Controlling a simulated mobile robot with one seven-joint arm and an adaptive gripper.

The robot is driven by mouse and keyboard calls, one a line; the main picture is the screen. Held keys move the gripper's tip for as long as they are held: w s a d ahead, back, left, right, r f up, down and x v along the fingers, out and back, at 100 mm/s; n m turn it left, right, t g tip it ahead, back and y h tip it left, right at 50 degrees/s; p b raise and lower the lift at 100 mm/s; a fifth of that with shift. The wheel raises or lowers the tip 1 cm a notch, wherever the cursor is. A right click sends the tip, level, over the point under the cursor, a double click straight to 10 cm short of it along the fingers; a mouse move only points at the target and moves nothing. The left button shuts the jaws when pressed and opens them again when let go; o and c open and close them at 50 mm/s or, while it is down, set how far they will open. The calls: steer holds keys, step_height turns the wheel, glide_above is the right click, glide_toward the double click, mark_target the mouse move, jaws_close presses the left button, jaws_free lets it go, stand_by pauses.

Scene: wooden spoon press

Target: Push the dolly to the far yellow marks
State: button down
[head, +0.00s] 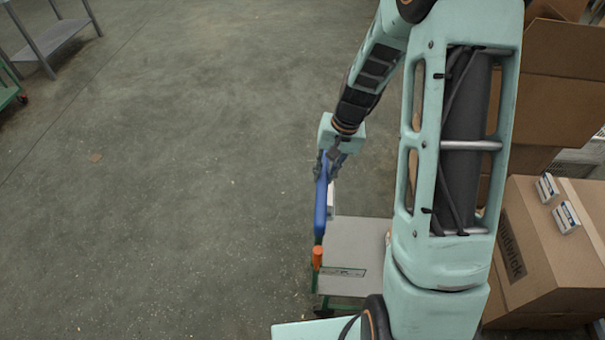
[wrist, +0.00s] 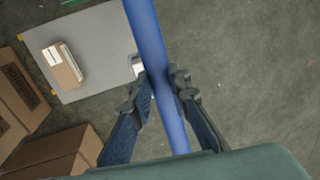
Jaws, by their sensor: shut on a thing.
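The dolly has a flat grey deck (head: 357,250) with green parts at its near end, and a blue handle bar (head: 321,205) with an orange piece (head: 317,257) at its lower end. My gripper (head: 329,165) is shut on the blue handle bar. In the wrist view my gripper's two fingers (wrist: 164,84) press on the bar (wrist: 148,35) from both sides. The deck (wrist: 100,45) lies beyond, carrying a small brown-and-white box (wrist: 64,66). Small yellow patches (wrist: 53,92) show at the deck's edge; I cannot tell whether they are floor marks. My arm hides part of the deck.
Cardboard boxes (head: 545,245) stand at the right, close to the dolly, with two small white packs (head: 565,218) on top. A larger open carton (head: 560,85) stands behind. A grey metal table (head: 55,38) is at the far left. The concrete floor (head: 170,190) between is clear.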

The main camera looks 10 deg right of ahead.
steer(key=s+d+b, duration=0.2)
steer(key=d, duration=1.2)
steer(key=s+d+b, duration=0.2)
steer(key=s+d, duration=0.1)
steer(key=d, duration=1)
steer(key=shift+s+d, duration=0.2)
steer(key=shift+d, duration=0.25)
steer(key=c, duration=1.8)
jaws_free()
steer(key=shift+d, duration=0.1)
steer(key=r, duration=0.4)
steer(key=d+r, duration=0.1)
steer(key=r, duration=0.3)
steer(key=d+r, duration=0.1)
steer(key=r, duration=0.3)
steer(key=shift+s, duration=0.25)
